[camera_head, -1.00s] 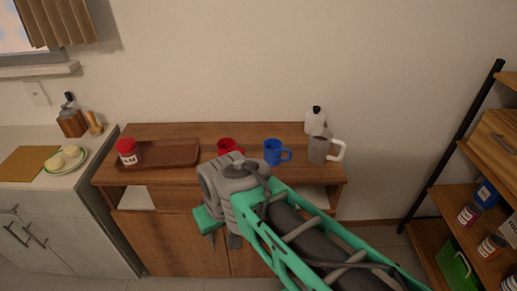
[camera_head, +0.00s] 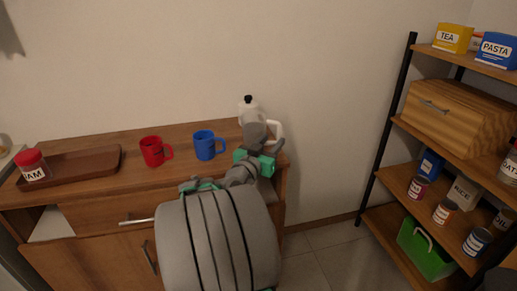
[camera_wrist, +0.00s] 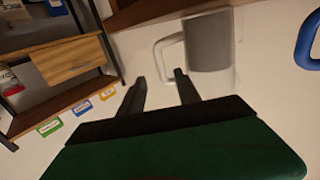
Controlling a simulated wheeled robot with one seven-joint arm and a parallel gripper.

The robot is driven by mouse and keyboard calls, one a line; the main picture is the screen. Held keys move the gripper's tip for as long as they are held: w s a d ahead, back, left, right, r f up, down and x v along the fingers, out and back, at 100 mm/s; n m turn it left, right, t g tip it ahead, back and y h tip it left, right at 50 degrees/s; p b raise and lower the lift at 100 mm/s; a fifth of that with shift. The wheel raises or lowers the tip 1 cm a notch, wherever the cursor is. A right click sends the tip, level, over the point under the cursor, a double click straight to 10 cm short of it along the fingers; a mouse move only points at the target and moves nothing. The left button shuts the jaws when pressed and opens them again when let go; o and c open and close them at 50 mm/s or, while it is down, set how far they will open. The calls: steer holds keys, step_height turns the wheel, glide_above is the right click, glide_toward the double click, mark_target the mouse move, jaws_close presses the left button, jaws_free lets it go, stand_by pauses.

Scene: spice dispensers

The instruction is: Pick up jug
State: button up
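The grey jug (camera_wrist: 209,42) with its white handle (camera_wrist: 160,58) stands at the right end of the wooden cabinet. In the head view its body is mostly hidden behind my gripper (camera_head: 257,160), and its white handle (camera_head: 278,131) shows at the right. In the wrist view my gripper (camera_wrist: 160,75) is open, its two dark fingers apart and pointing toward the jug. The handle appears beyond and between the fingertips. I cannot tell whether a finger touches it. Nothing is held.
A blue mug (camera_head: 205,146) and a red mug (camera_head: 153,152) stand left of the jug. A white bottle (camera_head: 249,110) is behind it. A shelf unit (camera_head: 383,140) stands at the right.

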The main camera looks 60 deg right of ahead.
mark_target(279, 131)
steer(key=d, duration=0.5)
steer(key=d+p, duration=0.1)
steer(key=d, duration=0.1)
steer(key=shift+w+d+r, duration=0.2)
steer(key=shift+w+r, duration=0.05)
steer(key=shift+w, duration=0.1)
jaws_close()
stand_by(0.7)
steer(key=shift+r, duration=0.1)
